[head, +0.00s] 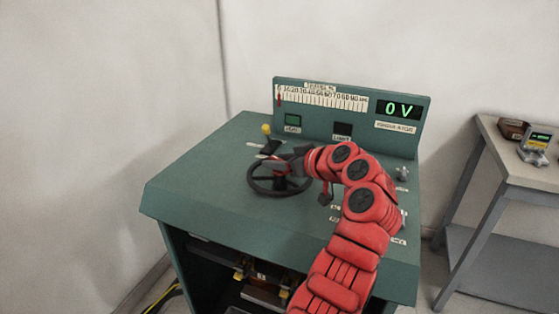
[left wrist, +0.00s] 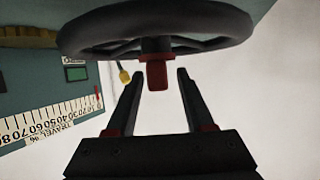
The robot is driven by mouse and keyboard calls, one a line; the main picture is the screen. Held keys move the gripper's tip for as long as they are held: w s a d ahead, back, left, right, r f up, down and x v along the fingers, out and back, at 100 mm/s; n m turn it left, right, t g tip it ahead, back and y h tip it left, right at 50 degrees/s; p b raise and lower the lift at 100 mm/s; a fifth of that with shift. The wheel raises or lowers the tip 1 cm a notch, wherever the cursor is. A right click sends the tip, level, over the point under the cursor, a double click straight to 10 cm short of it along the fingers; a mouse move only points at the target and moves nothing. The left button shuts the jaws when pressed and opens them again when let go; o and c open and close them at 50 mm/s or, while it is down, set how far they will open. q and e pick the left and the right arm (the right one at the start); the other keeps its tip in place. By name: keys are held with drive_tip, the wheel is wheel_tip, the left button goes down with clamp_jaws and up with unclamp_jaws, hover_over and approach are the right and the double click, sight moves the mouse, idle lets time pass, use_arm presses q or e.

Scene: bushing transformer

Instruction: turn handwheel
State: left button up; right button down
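The handwheel (head: 262,190), a dark spoked ring with a red part at its middle, lies on the sloping top of a green console (head: 190,180). In the left wrist view the wheel's dark rim (left wrist: 90,32) crosses the top, and a red-ended peg (left wrist: 157,74) points from it into the gap between my fingertips. My left gripper (head: 278,157) is at the wheel's far right side, partly hidden by its own red arm. In the left wrist view its fingers (left wrist: 160,77) are apart, with visible room on both sides of the peg. My right gripper is not in view.
The console's back panel has a travel scale (head: 320,97), a green display reading 0 V (head: 398,108) and a green button (head: 292,121). A yellow-knobbed lever (head: 266,129) stands behind the wheel. A grey table (head: 500,160) with small devices is at right.

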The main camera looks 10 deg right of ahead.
use_arm(q)
drive_tip(key=v, duration=1.7)
drive_tip(key=shift+s+d, duration=0.25)
drive_tip(key=shift+w+a, duration=0.1)
